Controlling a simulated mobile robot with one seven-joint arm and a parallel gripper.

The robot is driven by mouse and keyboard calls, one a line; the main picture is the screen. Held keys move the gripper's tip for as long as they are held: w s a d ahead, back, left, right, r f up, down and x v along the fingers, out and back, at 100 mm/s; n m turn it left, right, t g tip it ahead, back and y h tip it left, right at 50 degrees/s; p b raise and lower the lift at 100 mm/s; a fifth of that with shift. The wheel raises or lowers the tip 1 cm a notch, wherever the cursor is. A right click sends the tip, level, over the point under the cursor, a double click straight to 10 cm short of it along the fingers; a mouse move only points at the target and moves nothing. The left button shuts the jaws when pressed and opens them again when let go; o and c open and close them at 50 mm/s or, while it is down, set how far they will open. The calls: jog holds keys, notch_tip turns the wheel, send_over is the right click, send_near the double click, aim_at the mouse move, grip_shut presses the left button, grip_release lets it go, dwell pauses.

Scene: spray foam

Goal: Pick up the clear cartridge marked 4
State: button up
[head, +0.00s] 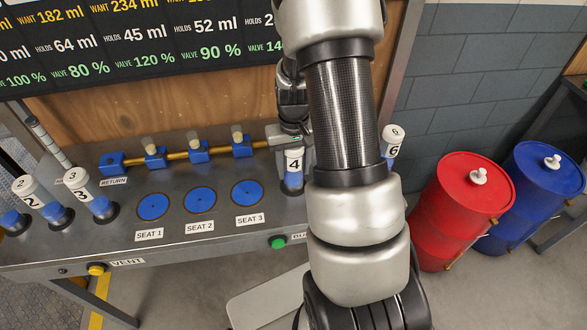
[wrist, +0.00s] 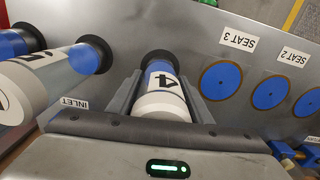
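The clear cartridge marked 4 (head: 293,166) stands upright on the bench, with a white cap, a black 4 and blue in its lower part. In the wrist view the cartridge (wrist: 163,104) lies between my two fingers, its foot at a dark ring on the bench. My gripper (wrist: 162,98) has a finger against each side of it, with no clear gap showing, and looks shut on it. In the head view my gripper (head: 285,134) is at the cartridge's top, and my arm hides part of the area to the right.
Blue discs at SEAT 1 (head: 153,206), SEAT 2 (head: 200,200) and SEAT 3 (head: 247,193) are bare. Cartridges 2 (head: 28,188) and 3 (head: 77,181) stand left; cartridge 6 (head: 393,138) stands right. A brass rail with blue valves (head: 197,151) runs behind the seats.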

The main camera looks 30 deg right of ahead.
grip_shut()
jog(key=shift+r, duration=0.15)
